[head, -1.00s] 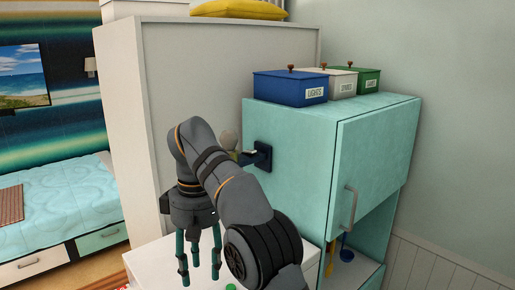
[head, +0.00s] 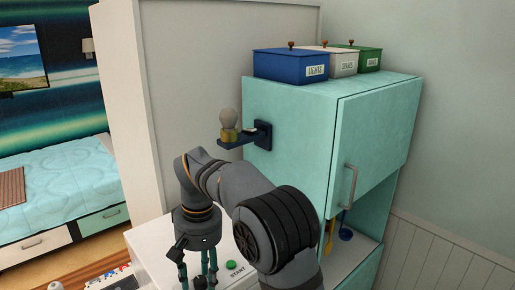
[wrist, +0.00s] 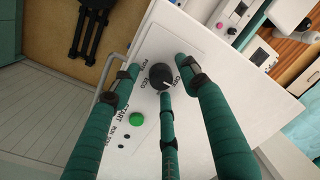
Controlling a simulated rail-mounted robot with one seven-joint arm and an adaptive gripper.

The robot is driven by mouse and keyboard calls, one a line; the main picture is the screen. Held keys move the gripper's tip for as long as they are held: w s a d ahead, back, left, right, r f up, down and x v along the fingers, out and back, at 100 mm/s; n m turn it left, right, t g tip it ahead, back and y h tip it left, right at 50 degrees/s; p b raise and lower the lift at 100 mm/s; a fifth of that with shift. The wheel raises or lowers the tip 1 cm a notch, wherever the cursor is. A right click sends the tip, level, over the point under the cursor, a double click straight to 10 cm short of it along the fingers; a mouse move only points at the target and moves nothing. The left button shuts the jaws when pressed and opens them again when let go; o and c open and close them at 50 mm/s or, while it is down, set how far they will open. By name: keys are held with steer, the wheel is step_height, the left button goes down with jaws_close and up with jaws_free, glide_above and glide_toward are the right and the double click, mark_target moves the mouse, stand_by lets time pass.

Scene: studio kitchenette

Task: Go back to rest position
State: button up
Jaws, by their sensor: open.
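My gripper (head: 198,268) points down over the white appliance top (head: 152,242) in the head view. I cannot tell whether any finger touches the knob. A green START button (wrist: 137,119) sits near the knob, and it also shows in the head view (head: 232,265).
A teal cabinet (head: 378,135) stands to the right, with blue (head: 290,66), white (head: 343,63) and green (head: 368,58) boxes on top. A bed (head: 60,185) is at left.

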steer(key=m+b, duration=0.1)
steer(key=m, duration=0.1)
steer(key=m+b, duration=0.1)
steer(key=m, duration=0.1)
steer(key=m+b, duration=0.1)
steer(key=shift+a+f+m+t, duration=0.1)
steer(key=shift+f+m+t, duration=0.2)
steer(key=shift+m, duration=0.1)
steer(key=m, duration=0.1)
steer(key=m+b, duration=0.1)
steer(key=m, duration=0.2)
steer(key=shift+r+m+b, duration=0.25)
steer(key=shift+m+b, duration=0.05)
steer(key=shift+m, duration=0.1)
